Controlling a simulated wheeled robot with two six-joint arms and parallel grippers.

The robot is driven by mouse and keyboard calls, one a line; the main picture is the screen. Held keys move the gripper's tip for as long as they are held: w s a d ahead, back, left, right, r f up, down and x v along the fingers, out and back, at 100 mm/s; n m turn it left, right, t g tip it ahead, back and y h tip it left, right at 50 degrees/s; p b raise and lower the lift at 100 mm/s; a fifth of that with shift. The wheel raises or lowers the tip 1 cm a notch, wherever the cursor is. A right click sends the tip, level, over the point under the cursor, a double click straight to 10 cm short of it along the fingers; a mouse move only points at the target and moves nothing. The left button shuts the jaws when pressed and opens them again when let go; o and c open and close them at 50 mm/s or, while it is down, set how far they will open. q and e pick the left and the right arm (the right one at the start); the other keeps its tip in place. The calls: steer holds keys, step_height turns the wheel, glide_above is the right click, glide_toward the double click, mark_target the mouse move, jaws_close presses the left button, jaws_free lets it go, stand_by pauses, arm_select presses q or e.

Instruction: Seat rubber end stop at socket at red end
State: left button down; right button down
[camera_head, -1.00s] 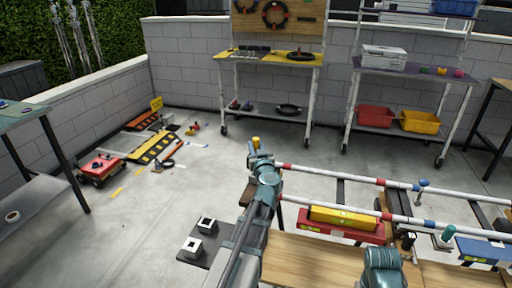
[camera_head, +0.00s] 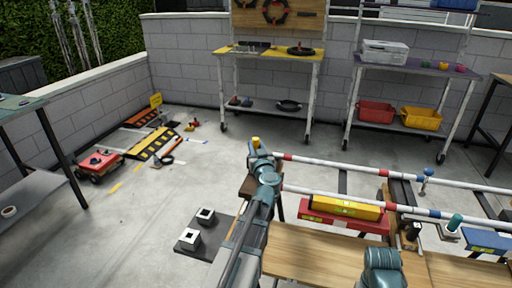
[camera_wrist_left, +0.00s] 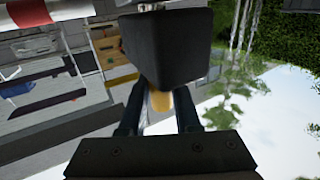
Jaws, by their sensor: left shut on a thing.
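A black block (camera_wrist_left: 165,45), apparently the rubber end stop, is between the fingers of my left gripper (camera_wrist_left: 158,100), which is shut on it. A yellow piece (camera_wrist_left: 184,105) shows behind it between the fingers. In the head view my left gripper (camera_head: 261,158) is beside the left, red end (camera_head: 284,157) of the far red-and-white rail, with a yellow top (camera_head: 255,141) showing above it. The rail's red band also shows in the wrist view (camera_wrist_left: 35,13). The socket opening is hidden, and I cannot tell whether stop and rail touch. My right gripper is out of view.
A near rail (camera_head: 400,208) runs parallel over the wooden bench top (camera_head: 315,252). A yellow level (camera_head: 345,208) lies on a red case (camera_head: 345,223). Open floor lies further left.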

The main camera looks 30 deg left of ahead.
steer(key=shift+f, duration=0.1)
arm_select(q)
steer(key=c, duration=0.5)
jaws_free()
steer(key=shift+c, duration=0.2)
steer(key=shift+f, duration=0.1)
